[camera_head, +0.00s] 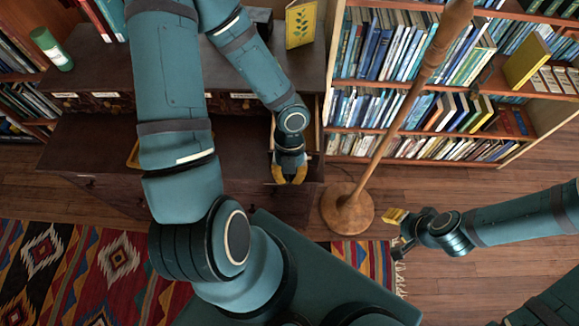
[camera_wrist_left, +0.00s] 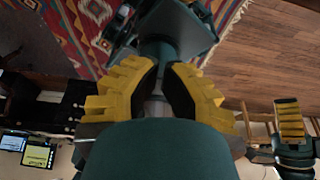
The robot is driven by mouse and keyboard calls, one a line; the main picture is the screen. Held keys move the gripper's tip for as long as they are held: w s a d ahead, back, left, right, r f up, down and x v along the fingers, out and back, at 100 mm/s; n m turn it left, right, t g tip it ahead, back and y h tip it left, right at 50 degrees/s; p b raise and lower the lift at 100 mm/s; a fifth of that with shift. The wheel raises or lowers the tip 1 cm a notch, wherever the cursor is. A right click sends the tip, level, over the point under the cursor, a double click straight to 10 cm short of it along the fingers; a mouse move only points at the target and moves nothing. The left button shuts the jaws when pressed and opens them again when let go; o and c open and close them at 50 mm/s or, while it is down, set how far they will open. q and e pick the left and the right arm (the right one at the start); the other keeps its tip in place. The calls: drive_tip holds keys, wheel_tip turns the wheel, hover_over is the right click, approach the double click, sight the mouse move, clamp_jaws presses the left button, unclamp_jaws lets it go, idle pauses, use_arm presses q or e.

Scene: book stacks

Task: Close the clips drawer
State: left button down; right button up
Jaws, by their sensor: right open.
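A drawer (camera_head: 310,143) stands pulled out at the right end of the dark wooden cabinet (camera_head: 85,140); I take it for the clips drawer, though no label on it is readable. My left gripper (camera_head: 290,175) is over the front part of this drawer, with its yellow fingers apart. Whether it touches the drawer front is hidden. In the left wrist view my left gripper (camera_wrist_left: 163,75) shows a gap between its fingers and nothing held. My right gripper (camera_head: 397,224) is open and empty over the floor, right of the wooden stand.
A wooden pole on a round base (camera_head: 347,208) stands between the cabinet and my right arm. A full bookshelf (camera_head: 425,80) is behind it. A yellow book (camera_head: 300,24) and a green cylinder (camera_head: 52,48) stand on the cabinet. A patterned rug (camera_head: 75,265) lies at left.

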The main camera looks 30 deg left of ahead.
use_arm(q)
drive_tip(key=shift+w+a+f+b, duration=0.2)
drive_tip(key=shift+w+f, duration=0.15)
drive_tip(key=shift+f, duration=0.35)
drive_tip(key=shift+w+a+f+b, duration=0.1)
drive_tip(key=shift+w+a+f, duration=0.25)
drive_tip(key=shift+f, duration=0.35)
drive_tip(key=shift+w+a+f+b, duration=0.15)
drive_tip(key=shift+w+f, duration=0.25)
drive_tip(key=shift+f, duration=0.3)
use_arm(e)
drive_tip(key=shift+s+f, duration=0.3)
drive_tip(key=shift+f, duration=0.45)
drive_tip(key=shift+r, duration=0.1)
